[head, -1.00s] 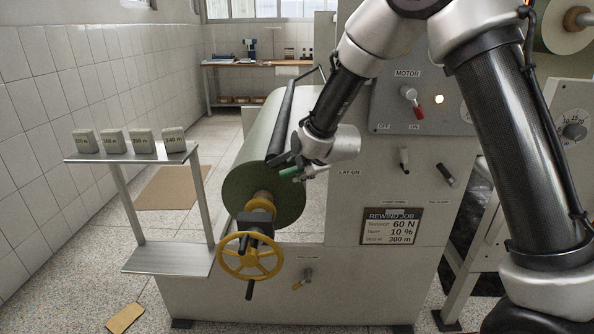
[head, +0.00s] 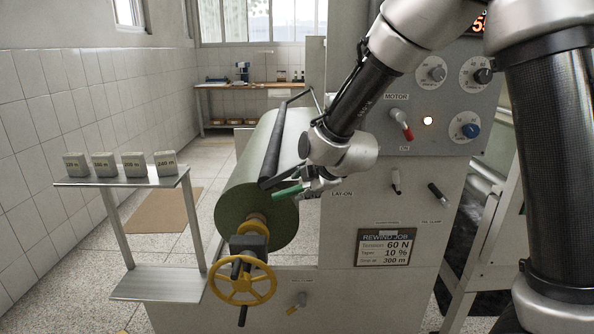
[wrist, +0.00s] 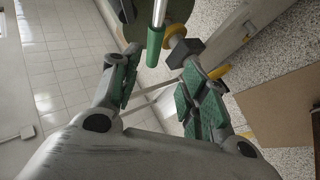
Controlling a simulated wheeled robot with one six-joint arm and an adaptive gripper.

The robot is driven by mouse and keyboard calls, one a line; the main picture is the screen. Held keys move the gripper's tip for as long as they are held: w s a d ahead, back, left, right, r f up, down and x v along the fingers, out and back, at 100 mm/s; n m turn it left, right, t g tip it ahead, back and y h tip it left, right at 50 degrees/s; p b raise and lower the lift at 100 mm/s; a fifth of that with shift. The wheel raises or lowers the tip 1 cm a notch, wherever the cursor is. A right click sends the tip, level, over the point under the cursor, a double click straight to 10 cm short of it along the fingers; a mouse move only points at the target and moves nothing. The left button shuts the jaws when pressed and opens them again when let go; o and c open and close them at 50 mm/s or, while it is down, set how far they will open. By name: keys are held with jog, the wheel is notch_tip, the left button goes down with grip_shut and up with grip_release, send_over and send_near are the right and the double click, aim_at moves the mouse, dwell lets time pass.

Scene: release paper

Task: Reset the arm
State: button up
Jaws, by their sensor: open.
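The lay-on lever's green handle (head: 287,193) points left in front of the roll's near end in the head view. It also shows upright at the top middle of the wrist view (wrist: 155,46). My gripper (head: 314,186) is just right of the handle, beside the machine face. In the wrist view my gripper (wrist: 158,82) has its green-padded fingers spread wide with nothing between the pads. The handle appears beyond the fingertips, apart from them. My arm comes down from the upper right.
The big green roll (head: 240,205) and yellow handwheel (head: 242,284) are left and below. A metal stand (head: 125,182) holds several labelled blocks. The motor switch (head: 402,123), a lit lamp (head: 428,121) and the rewind job sign (head: 386,247) are on the machine. Open floor lies behind the stand.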

jog(key=s+d+f+m+g+h, duration=0.1)
jog(key=s+d+f+m+g, duration=0.1)
jog(key=s+d+m+g, duration=0.3)
jog(key=s+d+f+m+g+h, duration=0.1)
jog(key=s+f+m, duration=0.1)
jog(key=s+m, duration=0.35)
jog(key=s+d+r+m+h, duration=0.1)
jog(key=s+d+r+m, duration=0.4)
jog(key=s+d, duration=0.5)
jog(key=s+d+r+m+t+h, duration=0.1)
jog(key=s+d+r+m, duration=0.5)
jog(key=s+d+r, duration=0.4)
jog(key=s+d, duration=0.1)
jog(key=d, duration=0.4)
jog(key=shift+d+r+t+h, duration=0.2)
jog(key=shift+d+t+h, duration=0.05)
jog(key=shift+t+h, duration=0.05)
